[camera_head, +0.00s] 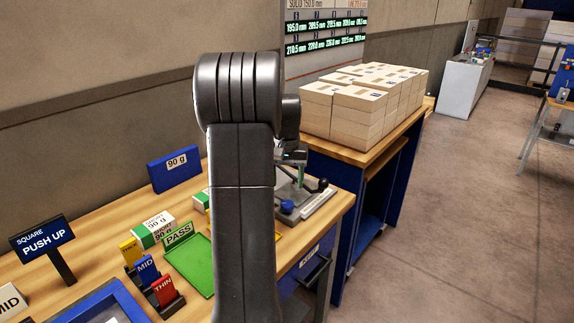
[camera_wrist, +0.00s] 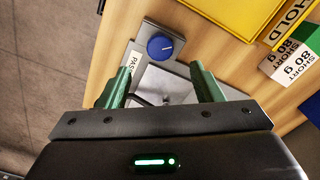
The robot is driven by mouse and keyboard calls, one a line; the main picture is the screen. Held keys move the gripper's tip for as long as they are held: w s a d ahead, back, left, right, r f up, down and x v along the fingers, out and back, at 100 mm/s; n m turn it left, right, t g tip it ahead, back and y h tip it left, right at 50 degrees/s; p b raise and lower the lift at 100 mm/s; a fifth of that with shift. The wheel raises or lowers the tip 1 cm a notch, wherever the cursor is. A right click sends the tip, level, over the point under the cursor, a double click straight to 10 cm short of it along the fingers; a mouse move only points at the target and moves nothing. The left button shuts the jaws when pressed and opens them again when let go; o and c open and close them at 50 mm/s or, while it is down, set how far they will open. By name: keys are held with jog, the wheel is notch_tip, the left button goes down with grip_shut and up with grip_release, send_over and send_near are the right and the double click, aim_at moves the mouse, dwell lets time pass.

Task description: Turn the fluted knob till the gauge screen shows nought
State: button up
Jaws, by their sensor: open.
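The fluted blue knob (camera_wrist: 160,47) sits on a grey gauge plate (camera_wrist: 183,68) in the wrist view, just beyond my fingertips. The knob also shows in the head view (camera_head: 286,206), at the front of the gauge base (camera_head: 318,200), right of my arm. My gripper (camera_wrist: 160,68) is open, its two green fingers apart over the plate with nothing between the tips. A white pointer line shows on the knob. The gauge screen cannot be made out in either view; my arm hides part of the gauge in the head view.
Stacked reams (camera_head: 350,110) stand behind.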

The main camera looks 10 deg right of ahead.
notch_tip(320, 180, up, 6)
send_over(287, 203)
jog(key=shift+s, duration=0.1)
dwell(0.3)
notch_tip(287, 203, down, 14)
jog(key=shift+p, duration=0.35)
dwell(0.5)
